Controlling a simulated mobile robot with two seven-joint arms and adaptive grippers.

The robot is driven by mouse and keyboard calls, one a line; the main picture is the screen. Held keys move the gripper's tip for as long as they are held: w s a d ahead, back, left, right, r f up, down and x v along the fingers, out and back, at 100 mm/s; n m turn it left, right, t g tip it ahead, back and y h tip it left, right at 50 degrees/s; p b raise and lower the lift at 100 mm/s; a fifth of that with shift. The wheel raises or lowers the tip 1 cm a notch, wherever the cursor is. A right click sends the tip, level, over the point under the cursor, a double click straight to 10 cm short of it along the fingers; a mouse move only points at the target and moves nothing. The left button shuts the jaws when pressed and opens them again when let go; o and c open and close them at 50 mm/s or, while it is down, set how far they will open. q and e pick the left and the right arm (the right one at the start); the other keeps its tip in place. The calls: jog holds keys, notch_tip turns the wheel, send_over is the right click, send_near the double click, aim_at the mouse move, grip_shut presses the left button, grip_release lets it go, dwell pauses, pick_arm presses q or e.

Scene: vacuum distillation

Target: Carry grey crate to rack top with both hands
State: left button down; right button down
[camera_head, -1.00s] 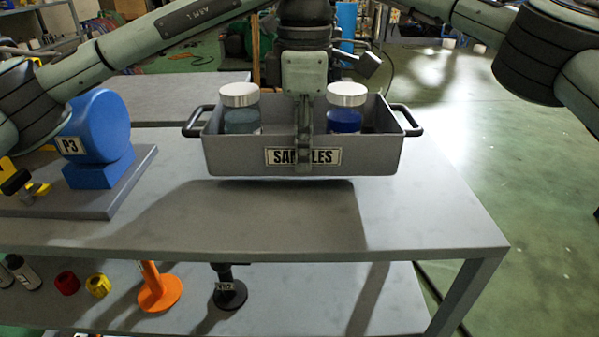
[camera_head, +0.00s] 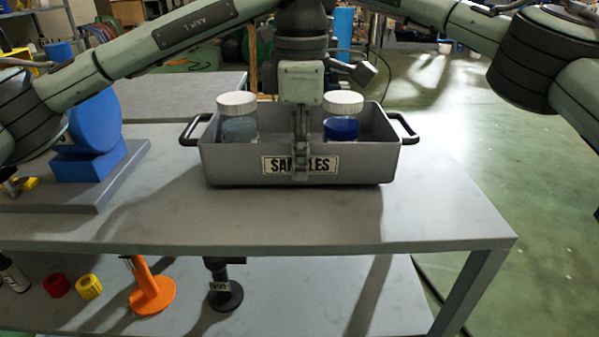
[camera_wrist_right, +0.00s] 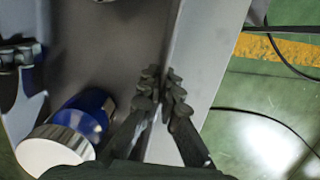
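The grey crate (camera_head: 230,165) with a SAMPLES label is level over the grey rack top (camera_head: 430,225), touching it or just above; I cannot tell which. It holds two white-lidded jars, one pale (camera_head: 239,128) and one blue (camera_head: 341,130). My left gripper (camera_head: 300,168) points down at the middle of the crate's front wall, one finger outside over the label; it looks shut on that wall. In the right wrist view my right gripper (camera_wrist_right: 162,92) is shut on a crate wall, near the blue jar (camera_wrist_right: 85,120). It is hidden in the head view.
A blue round P3 object (camera_head: 92,125) stands on a grey board at the left of the rack top. The lower shelf (camera_head: 310,290) holds an orange stand (camera_head: 150,290), a black stand (camera_head: 222,290) and small parts. The rack top's right side is clear.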

pick_arm(q)
jog(key=shift+f+b, duration=0.55)
jog(key=shift+f, duration=0.2)
pick_arm(e)
jog(key=shift+f, duration=0.75)
pick_arm(q)
jog(key=c, duration=1.7)
grip_release()
pick_arm(e)
jog(key=c, duration=1.7)
grip_release()
pick_arm(q)
notch_tip(320, 180, up, 11)
jog(key=shift+f, duration=0.1)
jog(key=shift+r, duration=0.6)
pick_arm(e)
jog(key=shift+r, duration=0.15)
jog(key=r, duration=0.4)
jog(key=d+r, duration=0.1)
jog(key=r, duration=0.6)
jog(key=shift+d+r, duration=0.35)
jog(key=shift+d, duration=0.05)
